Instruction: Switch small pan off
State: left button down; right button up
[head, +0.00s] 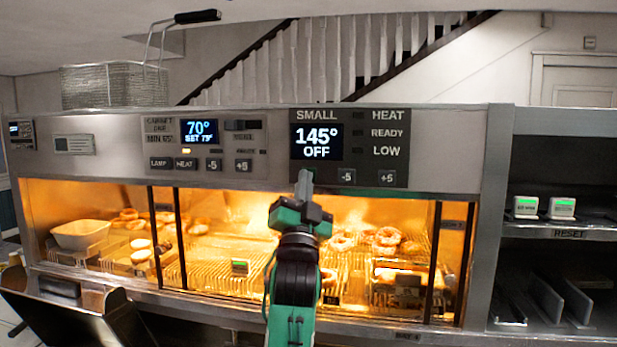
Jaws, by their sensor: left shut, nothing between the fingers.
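The small pan's control panel (382,165) is a dark plate on the steel front, with the word SMALL at the top. Its display (317,141) reads 145° and OFF. Beside it are the labels HEAT, READY and LOW with dark lamps. Buttons marked -5 (347,176) and +5 (387,176) are at the bottom. My left gripper (305,174) is shut and empty, pointing up at the panel's lower left, just below the display. It hides whatever is behind it there; I cannot tell whether it touches the panel.
A cabinet panel (205,145) showing 70° is to the left. Below is a lit glass-fronted cabinet with doughnuts (387,237) and a pale bowl (80,235). A wire basket (115,86) stands on top at the left. Shelves with two small devices (562,208) are at the right.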

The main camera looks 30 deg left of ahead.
pick_arm(q)
jog(key=shift+s, duration=0.3)
jog(key=shift+d, duration=0.1)
jog(key=s, duration=0.3)
jog(key=s+d, duration=0.1)
jog(key=s, duration=0.1)
jog(key=shift+s+d+p, duration=0.2)
jog(key=shift+s+p, duration=0.2)
dwell(0.4)
